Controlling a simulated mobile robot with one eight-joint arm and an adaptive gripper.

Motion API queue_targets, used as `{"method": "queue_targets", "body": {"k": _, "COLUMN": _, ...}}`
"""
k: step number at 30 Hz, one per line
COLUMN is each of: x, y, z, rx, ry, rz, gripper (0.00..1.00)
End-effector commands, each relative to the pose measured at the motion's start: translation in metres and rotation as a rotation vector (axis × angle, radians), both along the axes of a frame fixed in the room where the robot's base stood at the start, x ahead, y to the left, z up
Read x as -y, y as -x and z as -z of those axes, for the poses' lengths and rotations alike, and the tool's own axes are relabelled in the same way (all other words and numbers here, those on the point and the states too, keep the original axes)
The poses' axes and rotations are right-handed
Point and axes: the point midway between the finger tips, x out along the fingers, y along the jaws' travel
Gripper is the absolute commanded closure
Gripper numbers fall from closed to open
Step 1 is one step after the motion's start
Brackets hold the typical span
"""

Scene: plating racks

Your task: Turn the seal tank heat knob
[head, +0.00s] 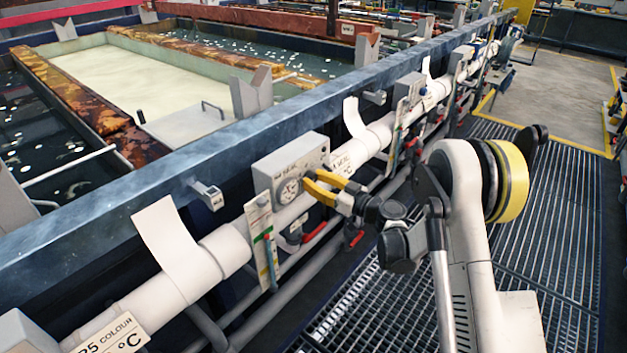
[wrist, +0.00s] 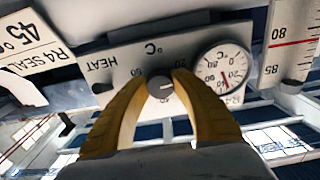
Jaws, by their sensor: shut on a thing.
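The seal tank heat knob (wrist: 160,86) is a small dark round knob with a pale mark on its face. It sits on a grey control box marked HEAT (wrist: 120,68), which appears upside down in the wrist view. My gripper (wrist: 163,82) has its two yellow fingers shut on the knob, one on each side. In the head view my gripper (head: 322,187) reaches the front of the grey box (head: 288,160) on the tank rail. The knob itself is hidden there by the fingers.
A round dial gauge (wrist: 223,66) sits beside the knob. An R4 SEAL 45 °C label (wrist: 28,45) and a thermometer scale (wrist: 292,45) flank the box. White pipe (head: 225,248) and hanging tags (head: 262,245) run along the rail. Grating floor (head: 570,250) lies right.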

Motion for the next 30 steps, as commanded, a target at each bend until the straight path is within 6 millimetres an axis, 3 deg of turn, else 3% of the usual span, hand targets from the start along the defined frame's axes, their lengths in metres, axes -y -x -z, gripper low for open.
{"method": "queue_targets", "body": {"k": 11, "x": -0.0002, "y": 0.0003, "z": 0.0004, "rx": -0.121, "ry": -0.093, "rz": 0.0, "gripper": 1.0}}
{"method": "queue_targets", "body": {"k": 30, "x": -0.001, "y": 0.0013, "z": 0.0001, "rx": -0.589, "ry": -0.459, "rz": 0.0, "gripper": 1.0}}
